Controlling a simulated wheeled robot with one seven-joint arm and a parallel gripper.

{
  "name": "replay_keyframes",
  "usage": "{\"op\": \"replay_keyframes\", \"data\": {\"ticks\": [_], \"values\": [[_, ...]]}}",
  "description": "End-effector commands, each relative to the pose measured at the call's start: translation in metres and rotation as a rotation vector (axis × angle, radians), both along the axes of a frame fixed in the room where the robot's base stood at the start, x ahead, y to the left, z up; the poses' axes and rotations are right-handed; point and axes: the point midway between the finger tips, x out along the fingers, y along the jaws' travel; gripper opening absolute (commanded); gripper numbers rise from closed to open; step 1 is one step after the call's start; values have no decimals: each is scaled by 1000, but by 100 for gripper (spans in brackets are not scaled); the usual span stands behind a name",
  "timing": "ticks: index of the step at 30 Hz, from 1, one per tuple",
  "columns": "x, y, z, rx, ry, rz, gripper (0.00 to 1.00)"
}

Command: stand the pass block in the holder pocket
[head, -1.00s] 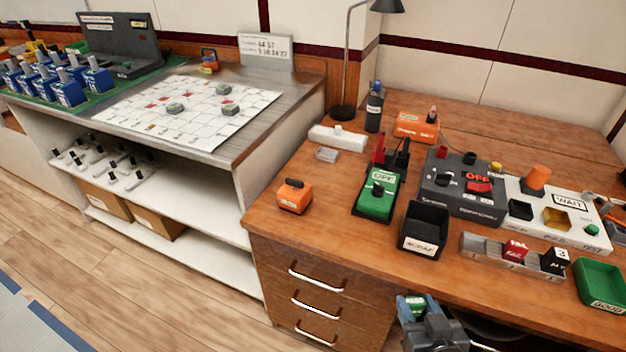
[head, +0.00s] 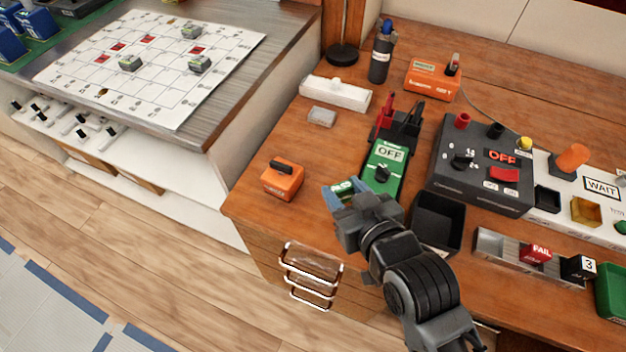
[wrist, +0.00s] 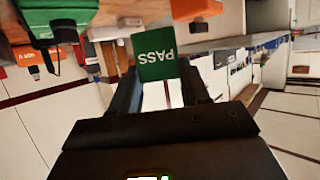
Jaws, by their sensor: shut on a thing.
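The pass block (wrist: 155,57) is green with white PASS lettering, upside down in the wrist view. My gripper (head: 345,191) is shut on it. In the head view the block (head: 343,187) shows only as a small green patch between the fingers, above the front of the wooden desk, left of the black bin. The holder (head: 497,243) is a grey metal tray to the right of my gripper. Its left part looks empty. A red FAIL block (head: 537,253) and a black block marked 3 (head: 580,267) stand in its right part.
The black bin (head: 437,222) stands between my gripper and the holder. The green OFF meter (head: 384,168) is just behind my gripper, and an orange device (head: 283,179) is to its left. The dark test box (head: 482,165) stands behind the holder. A green tray (head: 610,292) is at the right edge.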

Motion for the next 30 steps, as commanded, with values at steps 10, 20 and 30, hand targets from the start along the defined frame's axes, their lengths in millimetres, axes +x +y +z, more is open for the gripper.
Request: {"op": "replay_keyframes", "data": {"ticks": [10, 20, 30], "values": [[44, 46, -37, 0, 0, 0, 16], [50, 52, -66, -2, 3, -1, 16], [50, 52, -83, 0, -1, -1, 16]]}}
